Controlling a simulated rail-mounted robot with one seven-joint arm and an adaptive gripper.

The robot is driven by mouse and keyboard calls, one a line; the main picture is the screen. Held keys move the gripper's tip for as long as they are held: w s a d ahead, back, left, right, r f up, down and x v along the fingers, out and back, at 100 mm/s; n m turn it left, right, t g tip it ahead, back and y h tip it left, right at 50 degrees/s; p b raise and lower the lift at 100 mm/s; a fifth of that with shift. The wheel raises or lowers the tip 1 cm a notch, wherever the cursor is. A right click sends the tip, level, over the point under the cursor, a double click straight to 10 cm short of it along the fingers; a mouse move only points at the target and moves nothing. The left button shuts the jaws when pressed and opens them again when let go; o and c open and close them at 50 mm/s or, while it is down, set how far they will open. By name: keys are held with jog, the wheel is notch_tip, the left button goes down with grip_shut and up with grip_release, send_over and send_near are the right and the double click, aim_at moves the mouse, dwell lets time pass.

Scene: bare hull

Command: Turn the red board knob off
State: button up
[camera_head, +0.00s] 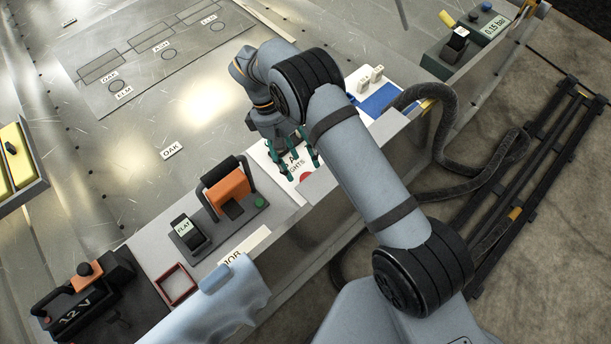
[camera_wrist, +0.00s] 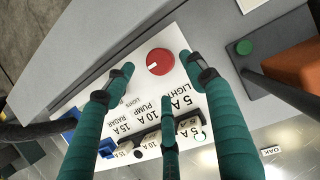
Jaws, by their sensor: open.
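The red board knob (camera_wrist: 160,62) is a round red disc with a short white mark on its left side in the wrist view. It sits on a white labelled board (camera_wrist: 140,97) and shows partly in the head view (camera_head: 306,177). My gripper (camera_wrist: 158,82) has green fingers, spread open and empty. In the wrist view two fingertips lie to the left and right of the knob, and a third lies below it. In the head view my gripper (camera_head: 301,166) hangs over the board; I cannot tell whether any finger touches the knob.
A black fuse strip (camera_wrist: 155,142) lies on the board near the third finger. An orange device with a black handle (camera_head: 228,188) and a green button (camera_head: 260,201) stand to the left. A blue cloth (camera_head: 220,305) hangs over the bench's front edge. A thick hose (camera_head: 440,140) lies right.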

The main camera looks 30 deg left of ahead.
aim_at(306, 176)
jog(key=x, duration=0.6)
jog(key=shift+c, duration=1.4)
jog(key=c, duration=0.7)
jog(key=shift+c, duration=0.4)
jog(key=shift+s+d+n, duration=0.1)
jog(key=shift+s+n, duration=0.05)
jog(key=shift+n, duration=0.25)
jog(key=n+t+p, duration=0.1)
jog(key=n, duration=0.3)
jog(key=shift+s+d+t, duration=0.1)
jog(key=shift+s+t, duration=0.05)
jog(key=shift+t, duration=0.25)
jog(key=n+t, duration=0.1)
jog(key=n, duration=0.1)
jog(key=n+t+y+p, duration=0.1)
jog(key=n, duration=0.2)
jog(key=shift+s+d, duration=0.1)
jog(key=shift+d, duration=0.05)
jog(key=shift+f+n, duration=0.1)
jog(key=shift+n, duration=0.3)
jog(key=o, duration=1.1)
jog(key=shift+c, duration=0.2)
